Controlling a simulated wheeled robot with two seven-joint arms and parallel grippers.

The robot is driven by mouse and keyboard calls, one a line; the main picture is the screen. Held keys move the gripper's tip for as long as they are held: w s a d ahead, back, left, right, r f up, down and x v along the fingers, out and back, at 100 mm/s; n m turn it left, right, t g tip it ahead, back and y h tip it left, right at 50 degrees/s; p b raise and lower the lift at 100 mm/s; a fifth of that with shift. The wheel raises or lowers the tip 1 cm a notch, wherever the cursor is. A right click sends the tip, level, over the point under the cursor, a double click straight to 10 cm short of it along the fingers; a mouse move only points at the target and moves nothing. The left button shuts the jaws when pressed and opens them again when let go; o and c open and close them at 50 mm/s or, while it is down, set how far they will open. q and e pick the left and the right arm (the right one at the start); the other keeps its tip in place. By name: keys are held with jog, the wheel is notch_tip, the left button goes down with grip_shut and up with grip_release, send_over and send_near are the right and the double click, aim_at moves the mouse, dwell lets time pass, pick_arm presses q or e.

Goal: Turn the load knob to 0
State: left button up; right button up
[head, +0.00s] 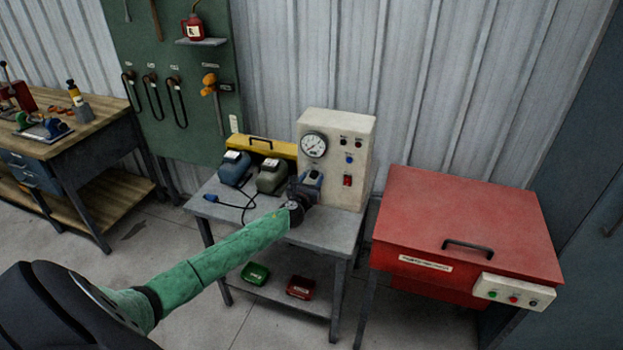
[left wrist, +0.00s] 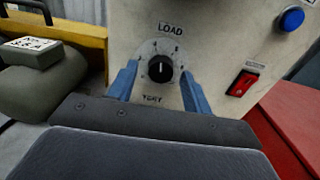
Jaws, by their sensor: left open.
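The load knob (left wrist: 160,68) is a round black knob with a pale pointer line, on a cream test panel (left wrist: 205,40) below the word LOAD. Small dial marks surround it, but their numbers are too small to read. My left gripper (left wrist: 159,72) is open, with one blue finger on each side of the knob; I cannot tell whether they touch it. In the head view my left gripper (head: 308,184) is in front of the lower part of the panel (head: 355,135), and the knob is hidden there. My right gripper is not in view.
The panel carries a gauge (head: 313,145), a blue button (left wrist: 292,18) and a red switch (left wrist: 242,83). A red cabinet (head: 470,215) stands to the right.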

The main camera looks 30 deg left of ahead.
pick_arm(q)
jog(key=shift+w, duration=0.1)
jog(key=c, duration=1)
